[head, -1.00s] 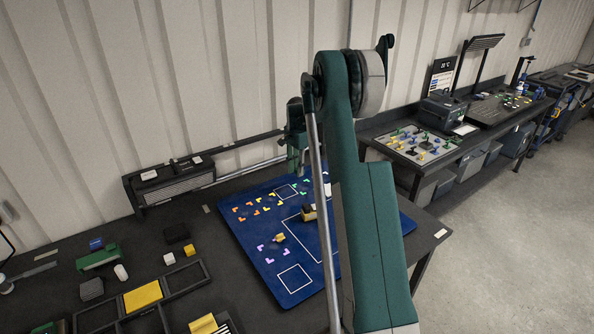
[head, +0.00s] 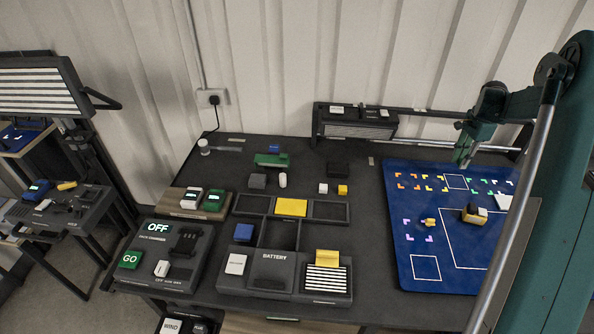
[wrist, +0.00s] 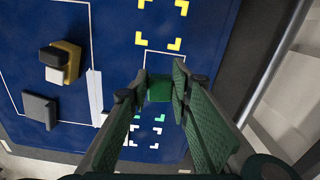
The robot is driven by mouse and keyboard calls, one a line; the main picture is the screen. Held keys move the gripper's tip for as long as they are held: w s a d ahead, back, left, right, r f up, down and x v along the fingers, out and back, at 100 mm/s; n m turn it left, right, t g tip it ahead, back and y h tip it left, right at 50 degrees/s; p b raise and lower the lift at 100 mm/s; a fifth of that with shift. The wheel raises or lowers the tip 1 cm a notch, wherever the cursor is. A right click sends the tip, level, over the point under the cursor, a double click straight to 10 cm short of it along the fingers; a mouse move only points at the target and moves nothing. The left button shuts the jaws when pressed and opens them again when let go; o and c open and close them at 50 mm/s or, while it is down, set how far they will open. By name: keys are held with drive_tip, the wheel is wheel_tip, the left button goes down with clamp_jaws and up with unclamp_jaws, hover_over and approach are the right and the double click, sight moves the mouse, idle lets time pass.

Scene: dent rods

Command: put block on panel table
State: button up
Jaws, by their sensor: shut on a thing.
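My gripper (head: 464,152) hangs over the back of the blue mat (head: 410,270), on the right part of the dark table (head: 330,225). In the wrist view its two fingers (wrist: 162,84) are closed on a small green block (wrist: 160,89), which sits between the fingertips. Below it are the mat's white outline and yellow corner marks. In the head view I cannot clearly tell the block from my green fingers. A smaller dark table (head: 85,213) with several small items stands apart at the far left; I cannot tell which table is the panel table.
A yellow-and-black piece (head: 473,214), a small yellow piece (head: 428,222) and a white piece (head: 503,202) rest on the mat. A compartment tray (head: 336,211) and a panel marked OFF and GO (head: 190,270) occupy the table's middle and left. A dark rack (head: 355,128) stands behind.

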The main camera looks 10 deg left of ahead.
drive_tip(key=w+a+n, duration=0.2)
drive_tip(key=a, duration=1.6)
drive_tip(key=n+b, duration=0.2)
drive_tip(key=n, duration=0.4)
hover_over(301, 191)
drive_tip(key=f, duration=0.2)
drive_tip(key=shift+r, duration=0.15)
drive_tip(key=shift+f, duration=3.15)
drive_tip(key=shift+f, duration=0.1)
drive_tip(key=shift+f, duration=1.75)
drive_tip(key=shift+f, duration=0.15)
